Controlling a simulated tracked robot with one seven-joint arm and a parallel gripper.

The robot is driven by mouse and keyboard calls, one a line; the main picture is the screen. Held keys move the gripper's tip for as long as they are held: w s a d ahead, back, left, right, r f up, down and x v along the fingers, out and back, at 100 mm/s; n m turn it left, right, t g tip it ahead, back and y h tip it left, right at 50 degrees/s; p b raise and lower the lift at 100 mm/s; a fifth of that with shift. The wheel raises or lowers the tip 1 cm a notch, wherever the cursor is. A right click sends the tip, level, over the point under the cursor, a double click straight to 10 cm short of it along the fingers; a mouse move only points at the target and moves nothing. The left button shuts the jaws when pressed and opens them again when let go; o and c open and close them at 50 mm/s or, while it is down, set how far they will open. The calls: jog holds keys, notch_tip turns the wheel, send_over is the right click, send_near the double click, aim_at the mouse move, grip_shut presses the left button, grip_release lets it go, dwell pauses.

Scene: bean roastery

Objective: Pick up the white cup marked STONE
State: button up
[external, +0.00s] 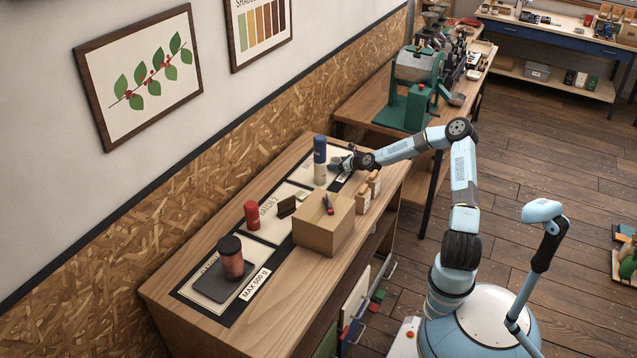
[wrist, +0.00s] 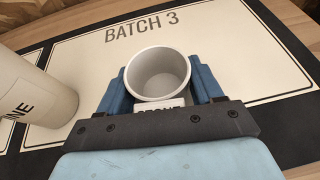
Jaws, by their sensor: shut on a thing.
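The white cup (wrist: 158,72) stands in the wrist view between the two blue fingers of my gripper (wrist: 160,88), which is shut on it. I look down into its empty inside. Part of a label reading STONE shows at its near side, mostly covered by the dark bar of my gripper. The cup appears upright over the pale mat marked BATCH 3 (wrist: 230,60); I cannot tell whether it touches the mat. In the external view my gripper (external: 338,163) is at the far end of the workbench, and the cup cannot be made out there.
A tall white container with a blue top (external: 320,150) stands close left of my gripper; its pale side with the letters NE shows in the wrist view (wrist: 32,100).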

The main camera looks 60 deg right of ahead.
aim_at(336, 158)
jog(key=shift+c, duration=0.6)
jog(key=shift+r, duration=0.1)
jog(key=shift+r, duration=0.25)
notch_tip(336, 158, up, 3)
jog(key=shift+f, duration=0.2)
jog(key=s+r, duration=0.1)
jog(key=s+a+r, duration=0.1)
jog(key=r, duration=0.1)
jog(key=s+r, duration=0.2)
jog(key=shift+a, duration=0.3)
jog(key=s+a+r, duration=0.4)
jog(key=s, duration=0.4)
jog(key=shift+s+a+r, duration=0.15)
jog(key=shift+s+r, duration=0.2)
jog(key=shift+r, duration=0.05)
